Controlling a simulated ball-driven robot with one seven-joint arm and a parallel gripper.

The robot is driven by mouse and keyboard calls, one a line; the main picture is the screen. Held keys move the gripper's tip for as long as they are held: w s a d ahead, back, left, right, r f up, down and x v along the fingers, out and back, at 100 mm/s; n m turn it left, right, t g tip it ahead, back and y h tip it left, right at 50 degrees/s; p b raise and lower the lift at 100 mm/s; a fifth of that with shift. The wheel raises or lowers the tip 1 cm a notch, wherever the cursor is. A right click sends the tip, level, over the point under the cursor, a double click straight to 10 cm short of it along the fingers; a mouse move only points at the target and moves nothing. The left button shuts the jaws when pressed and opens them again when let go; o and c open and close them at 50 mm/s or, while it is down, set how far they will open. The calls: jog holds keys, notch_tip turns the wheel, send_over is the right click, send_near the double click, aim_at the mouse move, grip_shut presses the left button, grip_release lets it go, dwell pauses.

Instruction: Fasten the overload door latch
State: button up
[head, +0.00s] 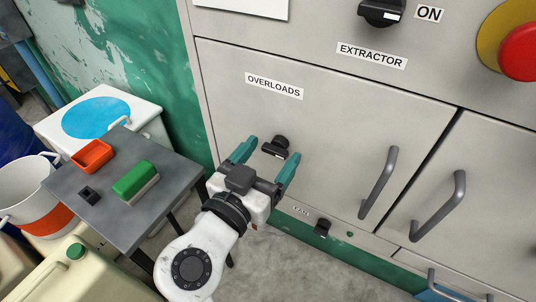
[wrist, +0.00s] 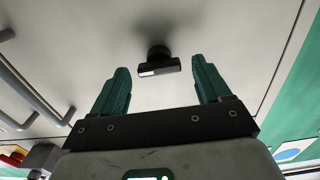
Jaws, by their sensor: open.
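The overload door (head: 320,130) is a grey cabinet panel labelled OVERLOADS, and it looks closed. Its latch (head: 275,147) is a black knob with a white mark on its bar, below the label. My gripper (head: 264,155) is open with green fingers, one on either side of the latch in the head view. In the wrist view, the latch (wrist: 158,66) sits beyond and between the fingertips (wrist: 160,80), with clear space on both sides and its bar close to level in the picture. The fingers do not appear to touch it. The door's bar handle (head: 379,183) is to the right.
A neighbouring door has another handle (head: 439,206). A smaller black knob (head: 323,228) is below. An EXTRACTOR switch (head: 381,12) and red button (head: 519,52) are above. A grey table (head: 112,222) holding a green-topped block (head: 134,180) and orange tray (head: 92,156) stands left.

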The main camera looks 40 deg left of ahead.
jog(key=c, duration=1)
jog(key=shift+c, duration=0.2)
jog(key=n, duration=0.4)
jog(key=shift+p, duration=0.3)
jog(key=n+p, duration=0.1)
jog(key=n, duration=0.3)
jog(key=shift+a+n+p, duration=0.1)
jog(key=shift+n+p, duration=0.2)
jog(key=shift+p, duration=0.05)
jog(key=n+p, duration=0.2)
jog(key=n, duration=0.2)
jog(key=shift+n, duration=0.3)
jog(key=n+p, duration=0.2)
jog(key=n, duration=0.1)
jog(key=n+p, duration=0.1)
jog(key=shift+s+a+f+n, duration=0.1)
jog(key=shift+f+n, duration=0.15)
jog(key=shift+n, duration=0.05)
